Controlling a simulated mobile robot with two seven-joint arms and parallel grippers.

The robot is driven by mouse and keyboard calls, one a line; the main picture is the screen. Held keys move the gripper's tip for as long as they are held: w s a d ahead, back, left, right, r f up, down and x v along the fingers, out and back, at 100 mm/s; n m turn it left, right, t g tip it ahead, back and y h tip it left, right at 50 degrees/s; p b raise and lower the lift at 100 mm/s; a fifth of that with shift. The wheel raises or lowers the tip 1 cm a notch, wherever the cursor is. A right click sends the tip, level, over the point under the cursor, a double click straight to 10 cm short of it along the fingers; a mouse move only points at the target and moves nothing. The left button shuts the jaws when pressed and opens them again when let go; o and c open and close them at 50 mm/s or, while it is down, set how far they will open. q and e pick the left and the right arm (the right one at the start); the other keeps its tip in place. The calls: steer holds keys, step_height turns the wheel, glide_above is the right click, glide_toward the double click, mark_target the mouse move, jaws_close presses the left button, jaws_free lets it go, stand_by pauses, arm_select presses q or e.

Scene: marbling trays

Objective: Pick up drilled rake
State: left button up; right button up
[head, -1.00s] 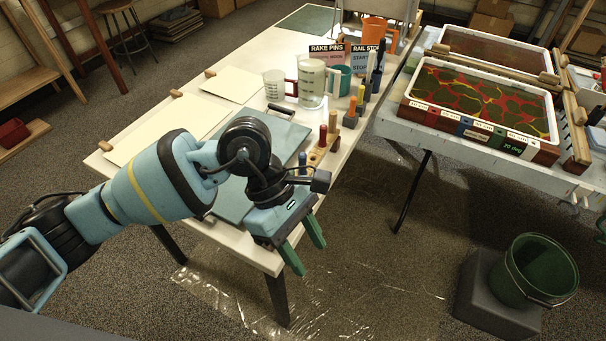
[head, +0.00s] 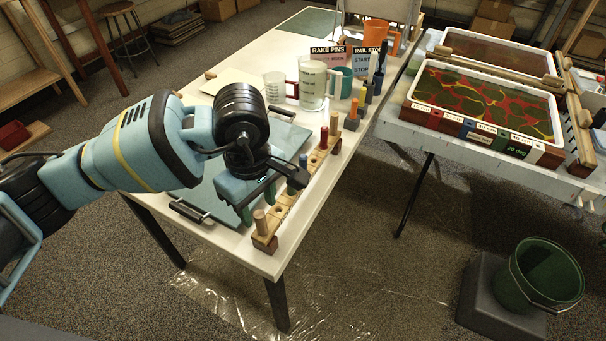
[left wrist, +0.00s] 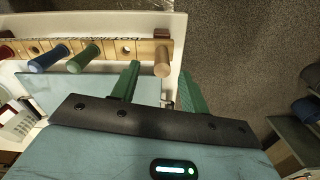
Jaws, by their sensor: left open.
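The drilled rake (head: 283,208), a pale wooden bar with holes, lies along the table's right edge. It also shows at the top of the left wrist view (left wrist: 116,47). A plain wooden peg (head: 260,221) stands at its near end, with blue, green and red pegs further along. My left gripper (head: 258,204) is open and empty, above the near part of the table beside the rake. In the left wrist view, the plain peg (left wrist: 162,61) appears between the green fingertips (left wrist: 161,72); contact cannot be told. My arm hides part of the rake. My right gripper is out of view.
A blue-grey board (head: 215,205) with dark handles lies left of the rake. Clear jugs (head: 312,85), sign cards (head: 328,58) and small colored pegs stand further back. Marbling trays (head: 484,105) are on the right-hand table. A green bucket (head: 540,275) is off the table's right side.

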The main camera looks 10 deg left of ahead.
mark_target(261, 221)
arm_select(q)
steer(key=shift+s+f, duration=0.15)
steer(key=shift+f, duration=2.45)
steer(key=shift+c, duration=0.4)
jaws_close()
